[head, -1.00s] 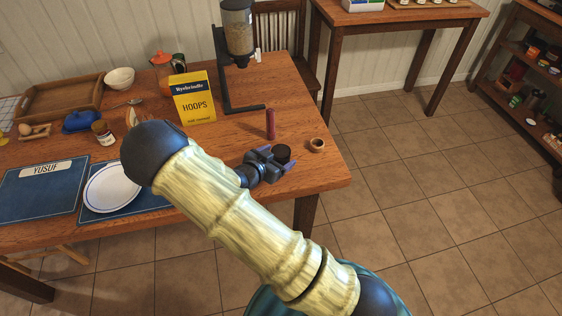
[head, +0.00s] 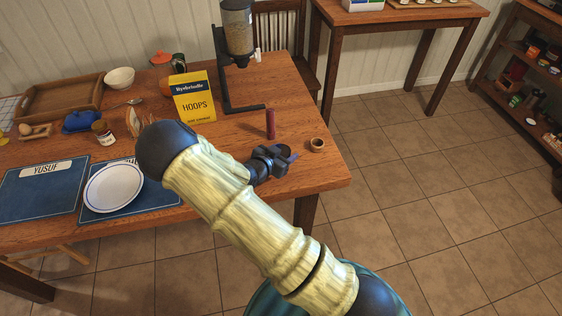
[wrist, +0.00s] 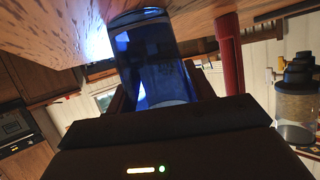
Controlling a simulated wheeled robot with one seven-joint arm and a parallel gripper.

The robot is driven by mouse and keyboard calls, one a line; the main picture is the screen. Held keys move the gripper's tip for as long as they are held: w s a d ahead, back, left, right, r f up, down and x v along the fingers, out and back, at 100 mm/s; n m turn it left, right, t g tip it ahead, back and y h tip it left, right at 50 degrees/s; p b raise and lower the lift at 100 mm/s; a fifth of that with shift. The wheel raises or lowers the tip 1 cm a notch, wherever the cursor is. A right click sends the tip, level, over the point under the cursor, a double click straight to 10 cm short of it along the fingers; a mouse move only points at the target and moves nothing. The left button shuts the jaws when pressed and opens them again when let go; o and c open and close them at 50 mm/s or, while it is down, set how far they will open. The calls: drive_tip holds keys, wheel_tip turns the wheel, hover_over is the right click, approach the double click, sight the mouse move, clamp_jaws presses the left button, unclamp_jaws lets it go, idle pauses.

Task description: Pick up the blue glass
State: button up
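The blue glass (wrist: 148,55) is see-through and fills the upper middle of the wrist view, at the table surface. In the head view it shows as a small dark round shape (head: 284,149) near the table's right edge, partly hidden by my gripper. My gripper (head: 283,154) is low over the table with its fingers spread on either side of the glass. In the wrist view the dark red fingers (wrist: 160,88) flank the glass near the gripper body. The fingers look open; whether either touches the glass is hard to tell.
A dark red cylinder (head: 270,124) stands close behind the gripper, and a small wooden ring-shaped cup (head: 317,145) is just right. A yellow cereal box (head: 193,97) and a cereal dispenser (head: 237,35) stand farther back. A white plate (head: 114,187) lies at left.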

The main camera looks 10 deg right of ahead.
drive_tip(key=c, duration=0.4)
drive_tip(key=shift+o, duration=0.2)
wheel_tip(320, 180, up, 10)
drive_tip(key=shift+p, duration=0.4)
